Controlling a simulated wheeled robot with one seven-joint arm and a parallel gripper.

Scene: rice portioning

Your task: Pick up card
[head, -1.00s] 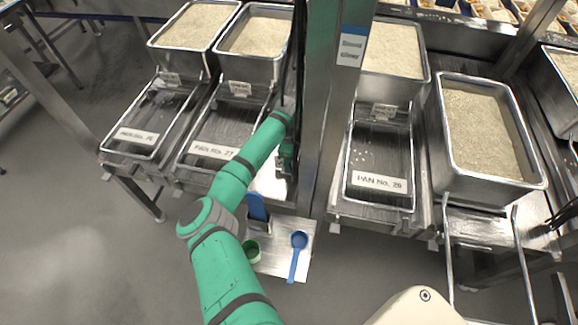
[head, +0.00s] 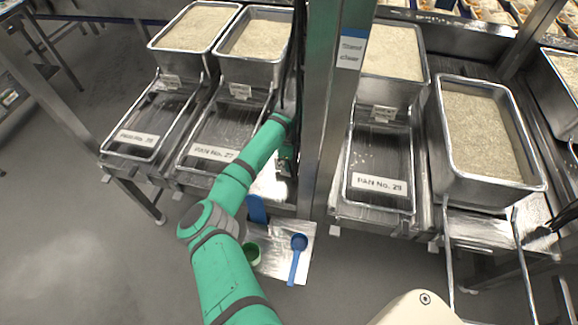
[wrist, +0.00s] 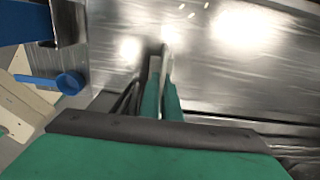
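My gripper (wrist: 162,62) points at a shiny metal surface (wrist: 235,60) in the wrist view. Its two green-based fingers lie close together with a thin gap. I cannot tell whether anything thin is between them. In the head view the gripper (head: 286,163) is partly hidden beside the upright post. No loose card can be made out with certainty. White label cards reading "PAN No. 27" (head: 214,153) and "PAN No. 29" (head: 380,184) lie at the front of the trays. Small cards (head: 240,90) (head: 383,114) stand below the rice pans.
A blue scoop (head: 299,242), a green cup (head: 252,253) and a blue upright item (head: 257,210) are on a small metal shelf (head: 270,268). A post (head: 331,120) stands right of my gripper. Rice-filled pans (head: 485,130) line the back. Floor at left is open.

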